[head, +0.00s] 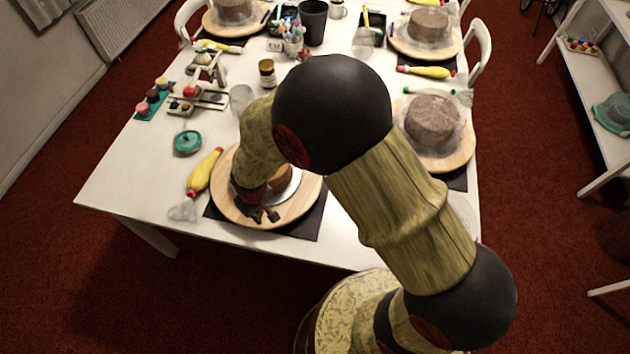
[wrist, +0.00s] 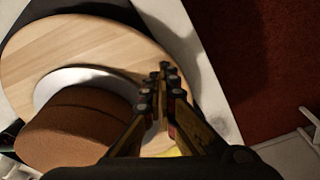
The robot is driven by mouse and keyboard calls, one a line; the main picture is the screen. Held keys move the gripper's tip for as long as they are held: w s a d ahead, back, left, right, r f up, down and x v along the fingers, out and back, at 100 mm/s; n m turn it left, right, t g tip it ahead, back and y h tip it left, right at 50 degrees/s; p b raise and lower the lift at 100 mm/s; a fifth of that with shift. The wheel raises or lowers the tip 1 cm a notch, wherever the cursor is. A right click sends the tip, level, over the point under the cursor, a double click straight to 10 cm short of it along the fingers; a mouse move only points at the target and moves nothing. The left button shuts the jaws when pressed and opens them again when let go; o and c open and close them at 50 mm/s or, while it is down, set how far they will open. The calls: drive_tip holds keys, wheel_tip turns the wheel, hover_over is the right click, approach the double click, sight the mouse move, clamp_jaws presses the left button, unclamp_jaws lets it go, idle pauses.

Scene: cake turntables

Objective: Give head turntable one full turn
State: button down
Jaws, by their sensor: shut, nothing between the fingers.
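The head turntable (head: 233,208) is a round pale wooden disc on a dark mat at the near end of the white table. It also shows in the wrist view (wrist: 75,45). A brown cake (wrist: 75,125) stands on a white board (wrist: 62,78) on the disc; in the head view my arm hides part of it. My gripper (head: 264,215) is at the near side of the disc, beside the cake. In the wrist view my gripper (wrist: 165,72) is shut and empty, its fingertips over the disc near its rim. I cannot tell whether they touch the wood.
A yellow piping bag (head: 204,172) lies left of the turntable, and a green round item (head: 187,142) lies behind it. A glass (head: 241,98) and jar (head: 267,73) stand farther back. Another turntable (head: 461,156) with a wrapped cake (head: 432,120) is at the right.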

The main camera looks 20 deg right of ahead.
sight(297, 210)
drive_tip(key=shift+f, duration=0.1)
drive_tip(key=shift+f+b, duration=0.95)
drive_tip(key=shift+f, duration=0.4)
drive_tip(key=shift+s+d+r, duration=0.1)
drive_tip(key=shift+s+d, duration=0.15)
drive_tip(key=shift+d, duration=1.35)
drive_tip(key=shift+s+d, duration=0.2)
drive_tip(key=shift+d, duration=1.45)
drive_tip(key=d, duration=0.2)
drive_tip(key=w+d+b, duration=0.1)
drive_tip(key=d, duration=0.2)
drive_tip(key=shift+w+d+b, duration=0.1)
drive_tip(key=shift+d+b, duration=0.2)
drive_tip(key=shift+d, duration=0.2)
